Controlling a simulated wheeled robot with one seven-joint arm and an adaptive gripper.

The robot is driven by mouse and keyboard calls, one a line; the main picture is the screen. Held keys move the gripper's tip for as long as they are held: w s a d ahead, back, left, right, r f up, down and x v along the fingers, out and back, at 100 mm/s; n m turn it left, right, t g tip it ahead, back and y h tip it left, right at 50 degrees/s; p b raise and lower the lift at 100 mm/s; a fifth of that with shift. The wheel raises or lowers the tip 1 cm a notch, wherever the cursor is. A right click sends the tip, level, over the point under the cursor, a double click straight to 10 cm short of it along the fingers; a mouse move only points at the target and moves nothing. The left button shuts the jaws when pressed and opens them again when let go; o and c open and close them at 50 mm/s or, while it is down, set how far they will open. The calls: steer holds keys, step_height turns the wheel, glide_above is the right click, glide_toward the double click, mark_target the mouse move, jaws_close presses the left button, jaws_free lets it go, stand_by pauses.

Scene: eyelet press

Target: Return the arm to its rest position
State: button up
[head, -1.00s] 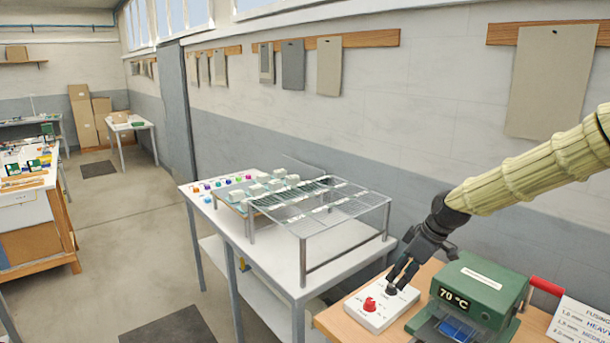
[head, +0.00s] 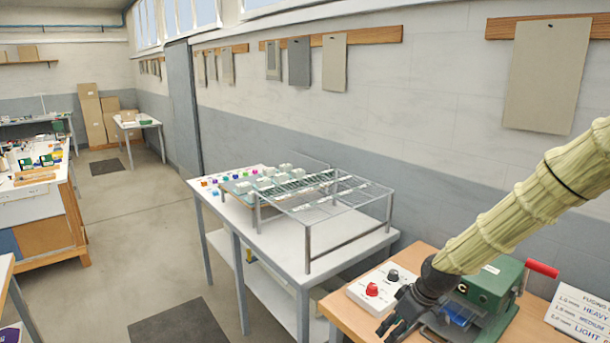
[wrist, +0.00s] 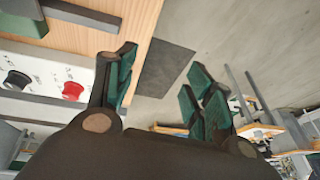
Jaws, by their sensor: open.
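My gripper (head: 390,328) is at the end of my pale ribbed arm, low in the head view, near the front edge of the wooden bench (head: 336,310). In the wrist view its fingers (wrist: 160,82) stand well apart with nothing between them. Floor and a dark mat show beyond them. The white control box (head: 378,288) with a red knob and a black knob is just behind the gripper, apart from it. My arm passes in front of the green press (head: 503,285) and hides part of it.
The press has a red handle (head: 542,269) sticking out to the right. A sign (head: 575,318) stands at the bench's right. A white table (head: 345,258) with a wire rack is to the left. Open floor (head: 130,215) lies further left, with a dark mat (head: 180,328).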

steer(key=s+a+f+m+b, duration=0.1)
steer(key=s+f, duration=0.3)
steer(key=f, duration=0.3)
steer(key=s+a+f+m+b, duration=0.1)
steer(key=s+f, duration=0.2)
steer(key=f, duration=0.4)
steer(key=s+f+m+h+b, duration=0.1)
steer(key=s+f+m+b, duration=0.1)
steer(key=s+f, duration=0.5)
steer(key=s+d+f+m+g+h+b, duration=0.1)
steer(key=s+f, duration=0.6)
steer(key=s, duration=0.7)
steer(key=s+f+m+g+h+b, duration=0.1)
steer(key=s+f+m+b, duration=0.1)
steer(key=s+f, duration=0.5)
steer(key=shift+s+d+m+h+b, duration=0.3)
steer(key=shift+s+m, duration=0.4)
steer(key=shift+s, duration=1.35)
